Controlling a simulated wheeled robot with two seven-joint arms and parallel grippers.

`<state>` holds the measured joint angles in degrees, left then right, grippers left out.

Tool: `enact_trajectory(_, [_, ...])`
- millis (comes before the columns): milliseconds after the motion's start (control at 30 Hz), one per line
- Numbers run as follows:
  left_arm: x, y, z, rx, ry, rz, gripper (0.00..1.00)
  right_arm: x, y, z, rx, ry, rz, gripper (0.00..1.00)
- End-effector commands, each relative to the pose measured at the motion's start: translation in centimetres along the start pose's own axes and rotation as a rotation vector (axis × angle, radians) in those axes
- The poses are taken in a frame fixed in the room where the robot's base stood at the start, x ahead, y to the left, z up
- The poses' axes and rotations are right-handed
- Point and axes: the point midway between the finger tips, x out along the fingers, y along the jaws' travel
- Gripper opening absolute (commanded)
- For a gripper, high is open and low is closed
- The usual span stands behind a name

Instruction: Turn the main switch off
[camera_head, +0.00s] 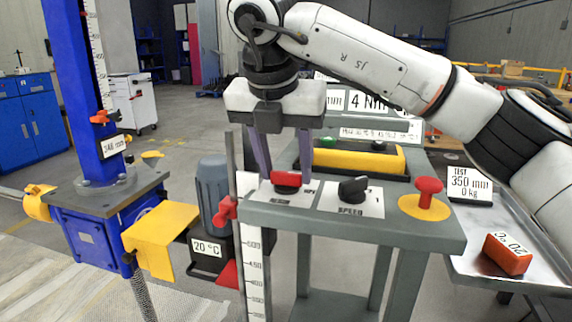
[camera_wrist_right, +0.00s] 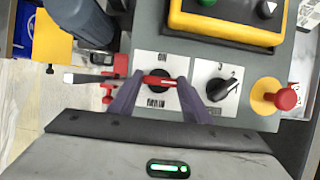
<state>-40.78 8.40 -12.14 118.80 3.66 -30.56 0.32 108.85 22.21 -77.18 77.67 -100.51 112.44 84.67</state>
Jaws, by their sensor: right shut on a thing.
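The main switch has a red handle (camera_head: 286,180) on a white label plate, at the left end of the grey control panel (camera_head: 400,229). My right gripper (camera_head: 284,184) reaches down over it, with one purple finger at each side of the handle. In the right wrist view the red handle (camera_wrist_right: 160,83) lies crosswise between the fingertips (camera_wrist_right: 161,79), and the gripper is shut on it. "ON" shows on the plate above the handle there. The black round base is partly hidden by the fingers. My left gripper is not in view.
A black speed knob (camera_head: 352,189) and a red mushroom button (camera_head: 428,190) stand to the right on the panel. A yellow control box (camera_head: 358,160) lies behind. A grey motor (camera_head: 213,187) and blue screw jack (camera_head: 92,240) stand left.

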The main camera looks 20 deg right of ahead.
Motion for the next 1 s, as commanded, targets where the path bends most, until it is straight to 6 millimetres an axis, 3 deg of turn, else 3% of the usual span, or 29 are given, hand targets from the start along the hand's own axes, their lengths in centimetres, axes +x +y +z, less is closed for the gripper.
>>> enact_trajectory(500, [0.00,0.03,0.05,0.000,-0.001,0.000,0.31,0.03,0.00,0.00,0.019,0.001,-0.007,0.21])
enact_trajectory(533, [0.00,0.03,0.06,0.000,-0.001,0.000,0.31,0.02,-0.01,0.00,0.019,0.001,-0.007,0.47])
enact_trajectory(633, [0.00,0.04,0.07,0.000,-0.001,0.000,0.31,0.03,0.01,-0.01,0.018,0.001,-0.007,0.62])
enact_trajectory(1000, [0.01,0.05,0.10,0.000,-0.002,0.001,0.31,-0.02,0.18,-0.01,0.017,-0.001,-0.001,0.62])
